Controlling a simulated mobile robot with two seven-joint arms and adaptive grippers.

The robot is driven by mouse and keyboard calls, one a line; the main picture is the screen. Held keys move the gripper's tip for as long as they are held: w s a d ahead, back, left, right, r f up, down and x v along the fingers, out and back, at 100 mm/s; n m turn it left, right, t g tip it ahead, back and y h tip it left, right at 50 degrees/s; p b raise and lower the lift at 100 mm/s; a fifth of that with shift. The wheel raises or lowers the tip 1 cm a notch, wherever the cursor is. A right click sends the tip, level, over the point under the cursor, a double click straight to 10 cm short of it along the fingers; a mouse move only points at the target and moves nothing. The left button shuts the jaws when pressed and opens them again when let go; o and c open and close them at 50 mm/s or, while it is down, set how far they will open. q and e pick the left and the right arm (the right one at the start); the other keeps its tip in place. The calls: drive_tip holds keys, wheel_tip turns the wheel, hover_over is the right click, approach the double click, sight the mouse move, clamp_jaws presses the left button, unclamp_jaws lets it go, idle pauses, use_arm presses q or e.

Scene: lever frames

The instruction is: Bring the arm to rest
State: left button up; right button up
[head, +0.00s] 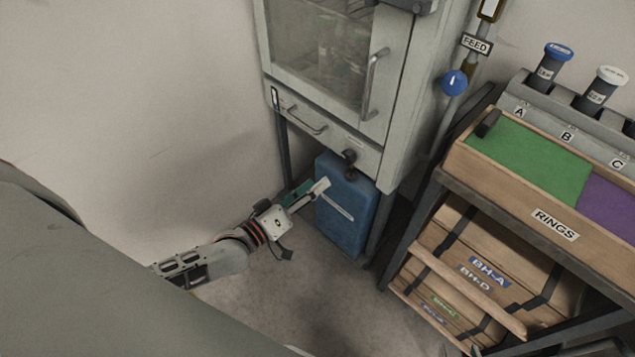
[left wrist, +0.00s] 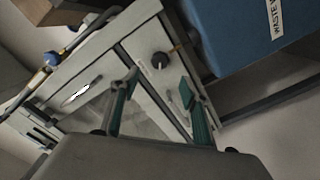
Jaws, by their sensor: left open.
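My left arm reaches in from the lower left of the head view. Its gripper (head: 311,189) is in front of the blue waste bin (head: 345,208), below the grey cabinet (head: 345,80), and holds nothing that I can see. In the left wrist view the two green fingers of this gripper (left wrist: 158,83) stand apart, with the cabinet front and its black knob (left wrist: 160,60) beyond them. The knob also shows in the head view (head: 348,157), above and to the right of the fingers. I cannot tell whether the gripper touches the bin. My right gripper is not in view.
A rings bench (head: 555,226) with green and purple areas stands at the right, wooden crates (head: 470,270) below it. The floor (head: 330,290) right of my arm looks clear. A bare wall is at left.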

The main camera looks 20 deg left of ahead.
idle(0.4)
use_arm(q)
drive_tip(key=s+d+m+g+p, duration=0.3)
drive_tip(key=s+d+m+p, duration=0.25)
drive_tip(key=s, duration=0.55)
drive_tip(key=s+a+f+m+g+y+p, duration=0.2)
drive_tip(key=s+f+m+g+y, duration=0.1)
drive_tip(key=s, duration=0.7)
drive_tip(key=shift+s+f+m+g+y, duration=0.35)
drive_tip(key=shift+f+m, duration=0.2)
drive_tip(key=shift+f, duration=0.2)
use_arm(e)
drive_tip(key=shift+m, duration=0.3)
drive_tip(key=r, duration=0.1)
drive_tip(key=a+r, duration=0.1)
drive_tip(key=r, duration=0.2)
drive_tip(key=shift+s+a+r, duration=0.15)
drive_tip(key=shift+s+r, duration=0.25)
drive_tip(key=shift+w+r, duration=0.2)
drive_tip(key=shift+r, duration=0.15)
